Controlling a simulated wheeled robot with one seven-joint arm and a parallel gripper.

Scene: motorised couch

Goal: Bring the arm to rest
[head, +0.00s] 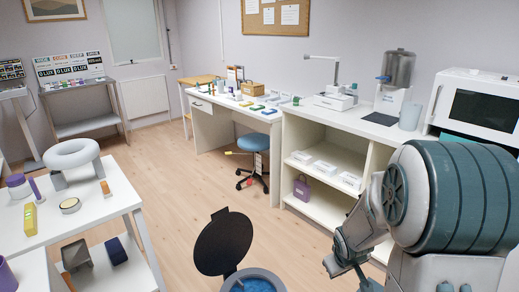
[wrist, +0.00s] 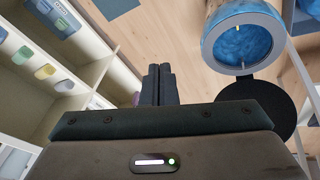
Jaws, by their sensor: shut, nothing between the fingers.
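My gripper (wrist: 159,70) shows in the wrist view with its two dark fingers side by side, shut and empty. It hangs over the wood floor, with shelving to the left and a round blue-lined bin to the right. In the head view my arm (head: 445,200) fills the lower right, folded in front of the white counter. Its far end reaches the bottom edge of the picture, and the fingers cannot be made out clearly there. No motorised couch is seen in either view.
The bin (head: 255,282) stands at the bottom centre with its black lid (head: 223,242) open. A white table (head: 85,215) is at left. The counter (head: 370,130) with open shelves runs along the right. A blue stool (head: 255,143) stands by the desk. The middle floor is clear.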

